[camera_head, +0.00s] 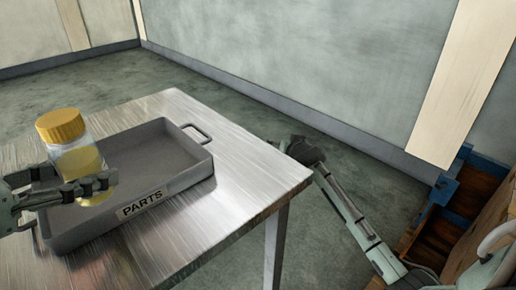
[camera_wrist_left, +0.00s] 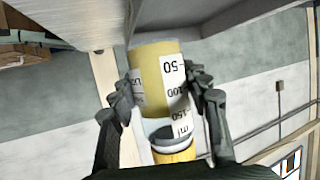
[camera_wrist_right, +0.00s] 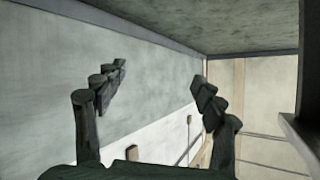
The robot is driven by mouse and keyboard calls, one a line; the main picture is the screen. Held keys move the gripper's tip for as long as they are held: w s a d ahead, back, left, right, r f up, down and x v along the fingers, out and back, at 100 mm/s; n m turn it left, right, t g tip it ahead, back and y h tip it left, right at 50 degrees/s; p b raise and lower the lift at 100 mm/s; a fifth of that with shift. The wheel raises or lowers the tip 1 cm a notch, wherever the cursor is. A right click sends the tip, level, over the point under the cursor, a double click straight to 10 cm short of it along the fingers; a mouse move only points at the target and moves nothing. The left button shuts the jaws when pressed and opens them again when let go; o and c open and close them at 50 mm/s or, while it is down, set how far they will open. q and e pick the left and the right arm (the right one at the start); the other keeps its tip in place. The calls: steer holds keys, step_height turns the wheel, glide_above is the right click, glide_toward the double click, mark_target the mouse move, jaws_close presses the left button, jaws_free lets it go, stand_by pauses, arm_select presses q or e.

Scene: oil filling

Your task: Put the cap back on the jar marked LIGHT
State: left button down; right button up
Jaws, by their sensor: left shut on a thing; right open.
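A clear jar (camera_head: 84,160) with yellow liquid in its lower part is above or in the left part of the grey tray. A ribbed golden-yellow cap (camera_head: 60,125) sits on its top. My left gripper (camera_head: 88,186) is shut around the jar's lower body. The left wrist view shows the jar (camera_wrist_left: 153,75) upside down between the fingers, with a white ml scale and part of another label at its edge, too little to read. The cap (camera_wrist_left: 175,153) shows below it there. My right gripper (camera_wrist_right: 160,85) is open and empty; it is beside the table's right edge.
The grey PARTS tray (camera_head: 178,184) has a raised rim and handle and stands on a brushed metal table (camera_head: 236,176). The table's right part is clear. A blue-edged wooden crate (camera_head: 440,222) stands at the lower right.

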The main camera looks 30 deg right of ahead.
steer(key=s+f+n+g, duration=0.2)
steer(key=s+f+g, duration=0.2)
steer(key=s+f, duration=0.8)
steer(key=s+a+f+n+g+y, duration=0.1)
steer(key=s+a+f, duration=0.3)
steer(key=s, duration=0.4)
steer(key=s+a+f+n+g+y, duration=0.1)
steer(key=s+a+f+n+g, duration=0.1)
steer(key=s+a+f, duration=0.3)
steer(key=s+a+f+n+g+y, duration=0.1)
steer(key=s+a+f+n+g, duration=0.1)
steer(key=s+a+f, duration=0.3)
steer(key=s+a+n, duration=0.1)
steer(key=s+a, duration=0.2)
steer(key=s, duration=0.3)
steer(key=shift+s+a, duration=0.2)
steer(key=shift+a, duration=0.1)
